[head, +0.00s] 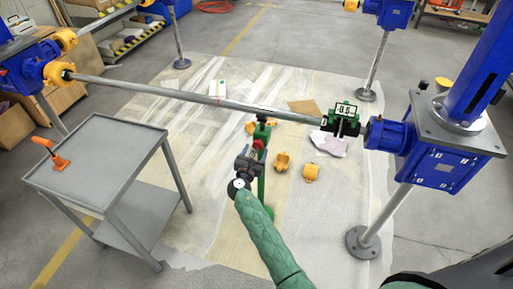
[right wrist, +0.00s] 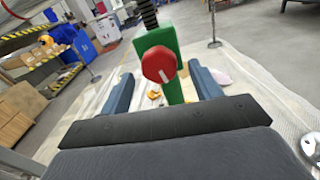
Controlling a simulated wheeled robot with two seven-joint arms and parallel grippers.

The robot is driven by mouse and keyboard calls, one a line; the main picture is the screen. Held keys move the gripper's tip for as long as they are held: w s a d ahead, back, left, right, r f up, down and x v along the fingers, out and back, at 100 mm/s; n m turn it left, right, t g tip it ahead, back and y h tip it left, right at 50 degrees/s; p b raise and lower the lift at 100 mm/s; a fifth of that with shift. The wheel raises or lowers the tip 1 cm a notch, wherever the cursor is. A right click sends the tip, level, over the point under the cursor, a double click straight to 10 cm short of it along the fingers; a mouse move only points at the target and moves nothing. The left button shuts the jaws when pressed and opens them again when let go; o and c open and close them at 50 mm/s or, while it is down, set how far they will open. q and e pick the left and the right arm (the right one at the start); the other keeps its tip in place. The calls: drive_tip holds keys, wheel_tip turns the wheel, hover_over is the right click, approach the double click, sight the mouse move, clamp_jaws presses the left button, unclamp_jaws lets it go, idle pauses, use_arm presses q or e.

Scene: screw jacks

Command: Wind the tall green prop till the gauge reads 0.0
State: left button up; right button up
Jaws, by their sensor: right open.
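The tall green prop (head: 262,185) stands upright on the pale floor sheet below the long grey shaft (head: 200,97). A red knob (head: 258,145) is on its side; it also shows large in the right wrist view (right wrist: 158,64), with a black threaded screw (right wrist: 148,14) above the green body. I cannot tell whether the prop's head touches the shaft. My right gripper (head: 250,158) is open, its fingers on either side of the knob and apart from it. The gauge (head: 345,109) sits on a green clamp at the shaft's right end; its digits are too small to read surely.
A grey cart (head: 105,160) with an orange tool (head: 52,152) stands left. Blue gearboxes (head: 440,160) on steel legs flank the shaft. Yellow coupling pieces (head: 283,161) and a cardboard piece (head: 304,107) lie on the sheet behind the prop.

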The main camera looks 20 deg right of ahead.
drive_tip(key=shift+x, duration=0.95)
use_arm(q)
drive_tip(key=shift+w+f, duration=0.1)
drive_tip(key=shift+f, duration=0.85)
use_arm(e)
drive_tip(key=c, duration=1)
use_arm(q)
drive_tip(key=shift+f, duration=0.15)
use_arm(e)
drive_tip(key=shift+f, duration=0.1)
drive_tip(key=shift+m+b, duration=0.5)
use_arm(q)
drive_tip(key=r, duration=0.5)
drive_tip(key=shift+s+r, duration=0.2)
drive_tip(key=shift+s, duration=0.05)
